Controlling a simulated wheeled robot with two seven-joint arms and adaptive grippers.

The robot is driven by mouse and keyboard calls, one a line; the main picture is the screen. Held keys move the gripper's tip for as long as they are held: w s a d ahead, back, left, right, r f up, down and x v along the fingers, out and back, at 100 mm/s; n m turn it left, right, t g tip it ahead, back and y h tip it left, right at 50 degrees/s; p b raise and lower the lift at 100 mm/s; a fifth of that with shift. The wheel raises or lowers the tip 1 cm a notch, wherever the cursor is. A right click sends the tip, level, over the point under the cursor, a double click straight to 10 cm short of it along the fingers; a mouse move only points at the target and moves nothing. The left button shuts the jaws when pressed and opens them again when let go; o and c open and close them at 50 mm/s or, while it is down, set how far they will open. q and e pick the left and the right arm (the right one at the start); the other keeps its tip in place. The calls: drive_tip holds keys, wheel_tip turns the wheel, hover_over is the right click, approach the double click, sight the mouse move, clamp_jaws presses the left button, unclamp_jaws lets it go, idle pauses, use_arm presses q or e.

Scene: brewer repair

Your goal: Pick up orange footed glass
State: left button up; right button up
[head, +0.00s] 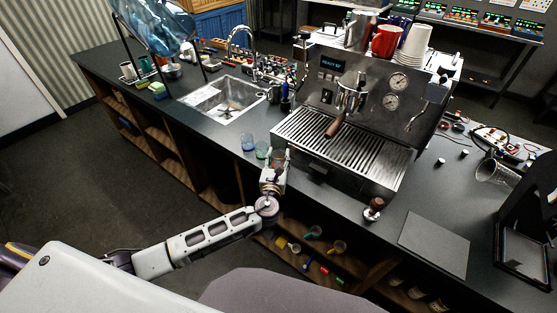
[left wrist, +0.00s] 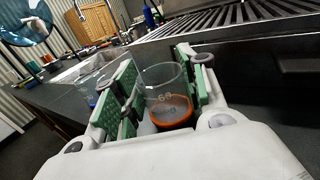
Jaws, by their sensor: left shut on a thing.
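The orange footed glass (left wrist: 167,95) is a clear cup with an orange band at its base, upright between the green pads of my left gripper (left wrist: 160,95) in the left wrist view. The gripper is shut on it. In the head view my left gripper (head: 276,165) is at the counter's front edge, left of the espresso machine, and mostly hides the glass. My right gripper is not in view.
A blue glass (head: 248,142) and a greenish glass (head: 262,149) stand close beside my left gripper. The espresso machine (head: 345,160) is just to the right. A sink (head: 225,95) lies behind. A grey mat (head: 434,245) lies on the right counter.

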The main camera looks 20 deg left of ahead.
use_arm(q)
wheel_tip(320, 180, up, 9)
drive_tip(key=shift+r, duration=0.15)
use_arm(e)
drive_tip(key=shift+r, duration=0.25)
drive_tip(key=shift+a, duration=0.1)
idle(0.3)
